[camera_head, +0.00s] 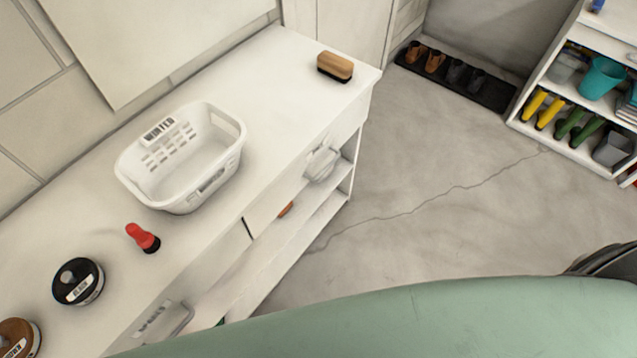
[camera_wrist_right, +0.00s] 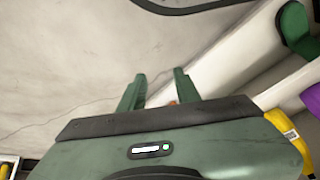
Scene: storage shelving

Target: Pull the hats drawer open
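A long white cabinet (camera_head: 255,100) runs along the wall in the head view, with drawers in its front. One drawer front (camera_head: 285,195) has a pale cup-shaped handle (camera_head: 321,163) near the cabinet's far end. Another handle with a label (camera_head: 163,322) is at the near end. I cannot read either label, so I cannot tell which drawer is for hats. Both drawers look closed. My right gripper (camera_wrist_right: 159,74) is in the right wrist view, its two green fingers apart with nothing held between them. My left gripper is in neither view.
A shoe mat (camera_head: 490,93) and a boot shelf (camera_head: 560,85) are beyond. The floor (camera_head: 420,160) between is clear.

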